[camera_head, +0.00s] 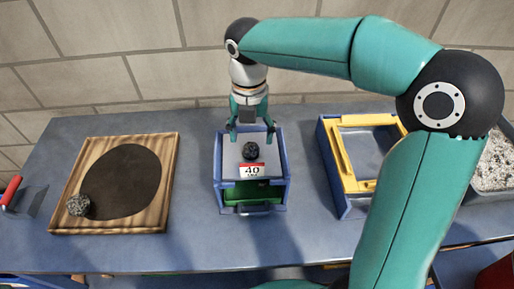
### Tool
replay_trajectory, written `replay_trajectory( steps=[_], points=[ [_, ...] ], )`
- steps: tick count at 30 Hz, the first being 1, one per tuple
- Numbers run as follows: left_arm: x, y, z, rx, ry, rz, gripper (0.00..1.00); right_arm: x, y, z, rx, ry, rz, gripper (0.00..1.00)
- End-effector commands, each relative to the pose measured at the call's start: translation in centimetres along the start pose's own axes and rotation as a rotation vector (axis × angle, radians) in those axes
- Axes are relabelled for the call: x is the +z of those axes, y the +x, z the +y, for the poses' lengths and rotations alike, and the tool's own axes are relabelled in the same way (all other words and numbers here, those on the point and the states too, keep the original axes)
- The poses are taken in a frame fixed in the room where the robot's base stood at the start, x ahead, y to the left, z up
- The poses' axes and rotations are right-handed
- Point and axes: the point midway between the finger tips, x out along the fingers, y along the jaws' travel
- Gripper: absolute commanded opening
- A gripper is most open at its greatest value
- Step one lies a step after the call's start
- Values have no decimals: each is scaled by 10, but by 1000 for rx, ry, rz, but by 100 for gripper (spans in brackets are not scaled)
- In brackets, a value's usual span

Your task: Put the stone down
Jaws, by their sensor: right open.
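A small dark stone (250,151) rests on the pale top plate of the blue jaw crusher box (284,183), behind a red and white label (251,170) reading 40. My right gripper (252,136) is open above the stone, its fingers spread to either side and pointing down. It looks empty, with the stone just below the fingertips. A second, grey speckled stone (78,205) lies at the lower left of the wooden board (110,228), at the edge of its dark round patch. My left gripper is not in view.
A yellow and blue frame (352,186) stands right of the box, partly behind my right arm. A tray of grey gravel (494,165) is at the far right. A red-handled tool (12,191) is at the left edge. Bare table lies between board and box.

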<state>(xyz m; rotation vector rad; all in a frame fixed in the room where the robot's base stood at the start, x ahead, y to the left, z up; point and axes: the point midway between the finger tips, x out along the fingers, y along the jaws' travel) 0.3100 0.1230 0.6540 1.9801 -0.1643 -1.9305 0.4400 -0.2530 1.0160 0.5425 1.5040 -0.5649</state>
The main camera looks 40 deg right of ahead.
Motion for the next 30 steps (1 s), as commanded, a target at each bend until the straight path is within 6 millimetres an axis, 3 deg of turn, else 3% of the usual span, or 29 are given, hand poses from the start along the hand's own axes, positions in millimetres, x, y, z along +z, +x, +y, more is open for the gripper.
replay_trajectory(
  steps=[12, 21, 30],
  points=[
    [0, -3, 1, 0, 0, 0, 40, 7, 47, 2, -2, 0, 3, 71],
    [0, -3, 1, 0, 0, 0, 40, 7, 52, 2, 0, 0, 1, 71],
    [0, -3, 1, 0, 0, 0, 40, 7, 52, 2, 0, 0, 1, 21]
  ],
)
